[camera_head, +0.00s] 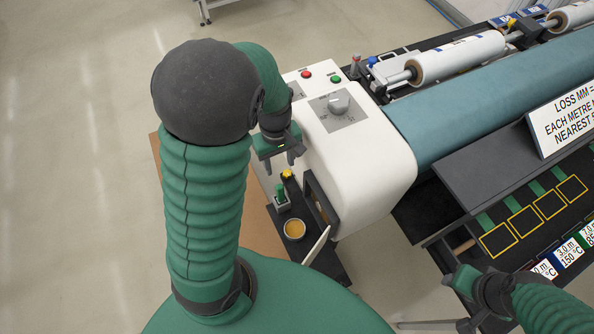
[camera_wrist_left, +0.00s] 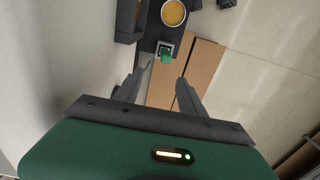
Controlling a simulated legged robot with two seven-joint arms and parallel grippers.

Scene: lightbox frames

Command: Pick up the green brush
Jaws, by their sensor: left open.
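The green brush (camera_head: 281,192) appears as a small green upright piece in a grey square holder on a narrow dark shelf beside the white machine housing. It also shows in the left wrist view (camera_wrist_left: 166,56), just beyond the fingertips; its lower part is hidden in the holder. My left gripper (camera_head: 279,163) is open and empty, above and a little behind the brush in the head view. In the left wrist view its fingers (camera_wrist_left: 165,78) stand apart, with the brush near the gap but not between them. My right gripper (camera_head: 468,298) is at the lower right, away from the brush; its jaws are unclear.
A round cup with amber contents (camera_head: 294,229) stands near the brush on the dark shelf (camera_head: 325,262). A yellow-topped item (camera_head: 287,174) is behind it. The white housing (camera_head: 370,160) rises close to the right. Brown board (camera_wrist_left: 198,62) and open floor lie left of the shelf.

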